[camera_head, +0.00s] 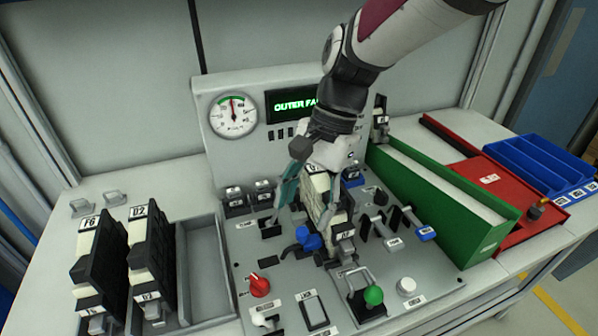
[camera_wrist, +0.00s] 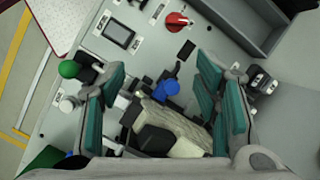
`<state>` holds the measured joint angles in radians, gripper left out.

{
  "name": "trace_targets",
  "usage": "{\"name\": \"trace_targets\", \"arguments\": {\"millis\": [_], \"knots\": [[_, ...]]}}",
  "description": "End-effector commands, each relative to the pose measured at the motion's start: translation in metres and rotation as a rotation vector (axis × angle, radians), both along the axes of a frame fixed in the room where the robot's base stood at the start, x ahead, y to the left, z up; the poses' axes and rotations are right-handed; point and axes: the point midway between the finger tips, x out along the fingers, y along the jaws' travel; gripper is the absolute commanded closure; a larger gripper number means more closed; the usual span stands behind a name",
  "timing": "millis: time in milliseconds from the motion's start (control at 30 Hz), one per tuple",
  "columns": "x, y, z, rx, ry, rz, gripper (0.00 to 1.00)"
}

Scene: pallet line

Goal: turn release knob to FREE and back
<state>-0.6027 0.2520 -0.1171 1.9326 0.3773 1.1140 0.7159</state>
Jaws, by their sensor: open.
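Two knob-like parts stand on the grey panel, and no FREE mark is readable. A red rotary knob (camera_head: 260,285) with a pale pointer line is at the panel's front left; it also shows in the wrist view (camera_wrist: 177,21). A blue knob (camera_head: 308,239) is at the front foot of a black-and-cream module (camera_head: 317,186); it also shows in the wrist view (camera_wrist: 166,88). My gripper (camera_head: 320,190) is open above the panel, its teal fingers on either side of the module; the fingers also show in the wrist view (camera_wrist: 165,100). Whether they touch it is unclear.
A green-topped lever (camera_head: 373,296) and a white button (camera_head: 406,287) are at the front right. A green binder-like box (camera_head: 440,205), red tray (camera_head: 490,178) and blue bin (camera_head: 540,165) lie right. Similar modules (camera_head: 150,255) stand left. A gauge (camera_head: 233,115) is behind.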

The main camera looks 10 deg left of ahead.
Motion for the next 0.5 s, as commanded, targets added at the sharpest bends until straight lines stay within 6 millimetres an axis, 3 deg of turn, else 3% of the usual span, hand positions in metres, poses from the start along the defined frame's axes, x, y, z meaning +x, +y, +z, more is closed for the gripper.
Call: {"name": "trace_targets", "arguments": {"millis": [100, 200, 500], "knots": [[-0.001, 0.032, -0.024, -0.027, 0.063, -0.026, 0.43], [-0.002, 0.047, -0.036, -0.042, 0.093, -0.046, 0.43], [-0.01, 0.058, -0.059, -0.05, 0.111, -0.057, 0.43]]}}
